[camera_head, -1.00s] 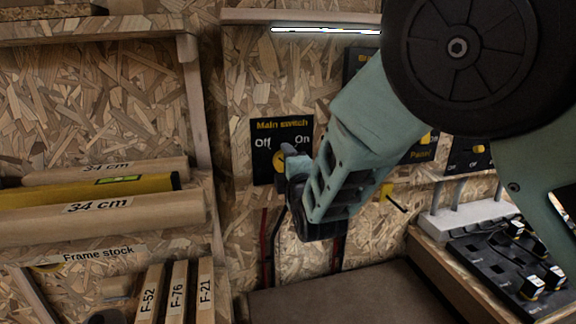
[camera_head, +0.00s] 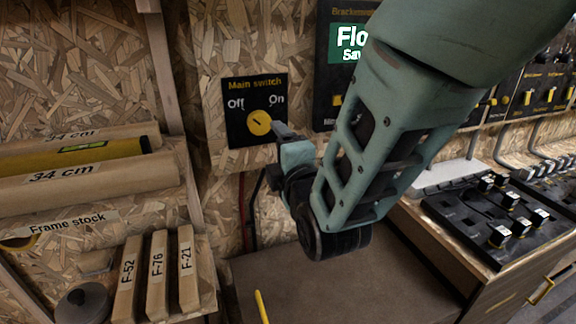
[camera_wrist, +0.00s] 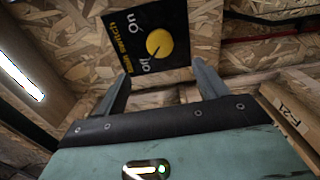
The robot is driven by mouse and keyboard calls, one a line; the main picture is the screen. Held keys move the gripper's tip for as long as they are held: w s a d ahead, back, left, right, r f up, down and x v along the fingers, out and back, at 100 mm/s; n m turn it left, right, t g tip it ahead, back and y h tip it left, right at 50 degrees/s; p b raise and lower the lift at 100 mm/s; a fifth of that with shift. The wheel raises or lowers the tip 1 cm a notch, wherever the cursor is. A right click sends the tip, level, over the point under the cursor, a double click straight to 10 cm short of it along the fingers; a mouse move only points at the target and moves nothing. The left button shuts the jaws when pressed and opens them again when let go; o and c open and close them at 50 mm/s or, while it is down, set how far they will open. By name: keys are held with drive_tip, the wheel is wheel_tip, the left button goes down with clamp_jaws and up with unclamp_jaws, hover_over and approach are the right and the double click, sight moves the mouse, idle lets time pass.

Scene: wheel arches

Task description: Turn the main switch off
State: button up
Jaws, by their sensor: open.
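The main switch is a black panel (camera_head: 238,136) on the chipboard wall with a round yellow knob (camera_head: 259,122). "Off" is at its upper left and "On" at its upper right. The knob's dark mark points up-left, towards "Off". In the wrist view the panel appears turned over, and the mark on the knob (camera_wrist: 159,43) points towards "Off" there too. My gripper (camera_head: 281,130) is just right of and in front of the knob. In the wrist view my gripper (camera_wrist: 160,76) has its fingers spread, with nothing between them and clear of the knob.
A black panel with a green lit sign (camera_head: 350,45) is right of the switch. Wooden shelves with tubes (camera_head: 80,180) and labelled F boxes (camera_head: 157,275) stand left. A brown bench top (camera_head: 300,285) lies below, and a black control board (camera_head: 495,215) is at right.

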drive_tip(key=v, duration=0.4)
drive_tip(key=shift+s+d, duration=0.15)
drive_tip(key=shift+s, duration=0.25)
